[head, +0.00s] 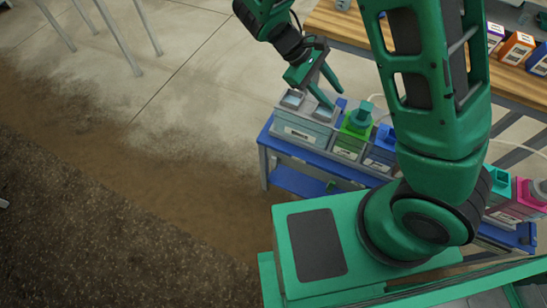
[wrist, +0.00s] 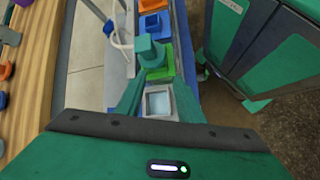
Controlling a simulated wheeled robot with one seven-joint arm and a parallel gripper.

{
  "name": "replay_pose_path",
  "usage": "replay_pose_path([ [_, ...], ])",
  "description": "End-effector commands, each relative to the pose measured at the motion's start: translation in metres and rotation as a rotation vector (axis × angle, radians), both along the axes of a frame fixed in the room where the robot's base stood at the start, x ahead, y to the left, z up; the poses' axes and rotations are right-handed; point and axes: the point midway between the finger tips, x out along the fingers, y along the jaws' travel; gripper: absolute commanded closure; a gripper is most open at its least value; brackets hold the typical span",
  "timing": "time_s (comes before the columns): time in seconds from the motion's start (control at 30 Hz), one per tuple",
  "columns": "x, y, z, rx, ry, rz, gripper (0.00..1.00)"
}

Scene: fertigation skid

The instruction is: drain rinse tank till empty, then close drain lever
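A grey tank (head: 303,128) with a square opening on top stands at the left end of the blue skid. The same opening (wrist: 158,103) shows between my fingers in the wrist view, with a pale inside. My gripper (head: 335,99) is open and empty, pointing down above the grey tank. Labels are too small to read, so I cannot tell for sure which tank is the rinse tank. A small green part (head: 331,185) sits below the skid's front edge; it also shows in the wrist view (wrist: 203,73). I cannot tell whether it is the drain lever or how it is set.
A green tank (head: 352,140) and a blue tank (head: 382,148) stand beside the grey one on the blue skid (head: 276,146). Teal and magenta (head: 522,200) tanks stand farther right. A wooden bench (head: 340,24) with boxes is behind.

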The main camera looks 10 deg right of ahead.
Motion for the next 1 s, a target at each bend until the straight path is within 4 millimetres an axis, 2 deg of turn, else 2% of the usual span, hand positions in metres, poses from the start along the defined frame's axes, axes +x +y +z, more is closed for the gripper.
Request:
replay_pose_path([
  [0.03,0.002,0.015,-0.013,-0.031,0.022,0.061,0.66],
  [0.2,0.006,0.057,-0.05,-0.13,0.082,0.248,0.66],
  [0.47,-0.002,0.115,-0.108,-0.292,0.157,0.525,0.66],
  [0.7,-0.023,0.16,-0.164,-0.461,0.215,0.779,0.66],
  [1.0,-0.059,0.2,-0.232,-0.708,0.265,1.091,0.66],
])
